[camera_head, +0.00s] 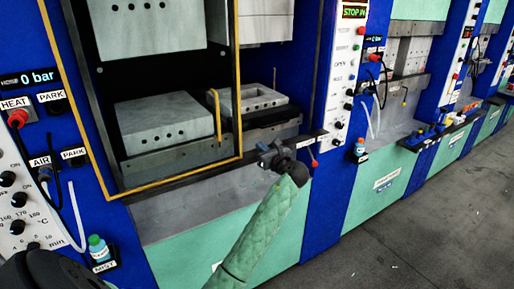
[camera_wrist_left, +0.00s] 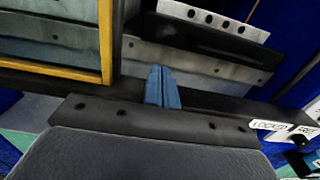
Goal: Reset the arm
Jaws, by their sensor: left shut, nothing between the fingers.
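My left gripper (camera_head: 264,151) is in front of the press's lower ledge, at the end of my green-sleeved arm. In the left wrist view its blue fingers (camera_wrist_left: 162,86) are together, with nothing between them. They are seen against the dark ledge (camera_wrist_left: 215,93); I cannot tell if they touch it. My right gripper is in neither view.
A control panel (camera_head: 345,75) stands to the right. Bottles (camera_head: 97,247) sit on side holders. Floor (camera_head: 430,220) at right is clear.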

